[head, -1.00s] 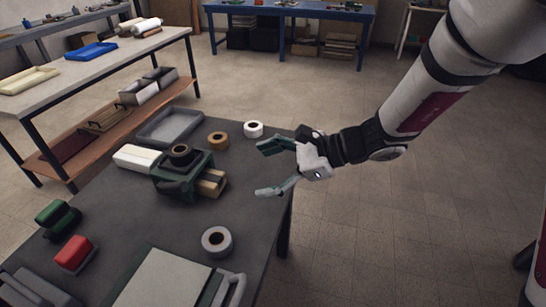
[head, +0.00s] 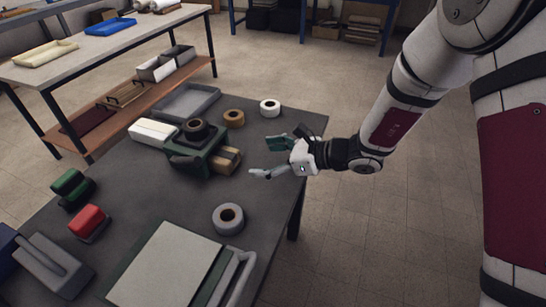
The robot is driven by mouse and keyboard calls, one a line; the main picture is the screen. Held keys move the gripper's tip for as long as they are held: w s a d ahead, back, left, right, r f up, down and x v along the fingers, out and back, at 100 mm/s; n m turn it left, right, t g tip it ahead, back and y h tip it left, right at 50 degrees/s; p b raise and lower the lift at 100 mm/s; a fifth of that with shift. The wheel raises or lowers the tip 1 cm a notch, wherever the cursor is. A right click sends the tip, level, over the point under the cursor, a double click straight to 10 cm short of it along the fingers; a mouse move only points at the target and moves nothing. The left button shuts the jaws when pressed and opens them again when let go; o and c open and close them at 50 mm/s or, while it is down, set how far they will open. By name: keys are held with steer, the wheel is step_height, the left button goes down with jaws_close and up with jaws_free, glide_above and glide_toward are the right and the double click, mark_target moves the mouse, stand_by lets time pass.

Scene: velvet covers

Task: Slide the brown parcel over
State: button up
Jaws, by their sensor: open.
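The brown parcel (head: 227,159) is a small tan block on the dark table, right against the right side of a dark green tape dispenser (head: 203,158) and partly hidden by it. A dark strip shows across the parcel's top. My gripper (head: 260,156) is open and empty over the table's right edge. Its fingers point left toward the parcel, with a small gap between them and it in the picture. I cannot tell the exact height of the fingers above the table.
A roll of grey tape (head: 228,218) lies in front of the parcel. Brown tape (head: 234,118) and white tape (head: 270,108) lie behind. A white block (head: 154,133) and grey tray (head: 188,101) stand farther left. Bare tabletop (head: 165,200) lies front left of the dispenser.

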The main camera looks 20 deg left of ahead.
mark_target(235, 159)
steer(key=x, duration=1.1)
steer(key=shift+a+f+b, duration=0.25)
steer(key=shift+b, duration=0.1)
steer(key=c, duration=1.5)
